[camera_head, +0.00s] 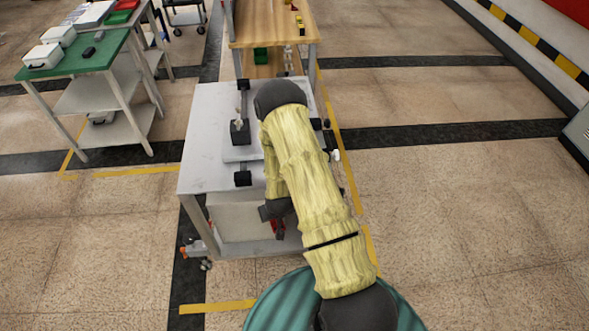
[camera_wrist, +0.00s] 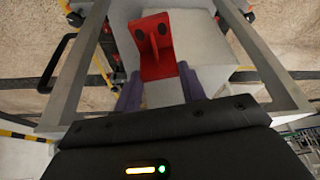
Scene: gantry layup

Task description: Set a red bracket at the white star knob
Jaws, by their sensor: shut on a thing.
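A red bracket (camera_wrist: 157,60) with two dark holes is between the purple fingers of my gripper (camera_wrist: 160,84) in the wrist view. The gripper is shut on it. In the camera_head view a bit of the red bracket (camera_head: 279,229) shows below the dark gripper (camera_head: 276,210), at the near edge of the grey table (camera_head: 205,160). A small white knob-like shape (camera_head: 334,156) shows at the table's right side, beside my arm. It is too small to confirm as the white star knob. My arm hides much of the tabletop.
Black fixture blocks (camera_head: 240,131) stand around a pale plate on the table. A wooden bench (camera_head: 270,25) stands behind it. A green-topped table (camera_head: 75,62) with white boxes is at the left. The floor to the right is clear.

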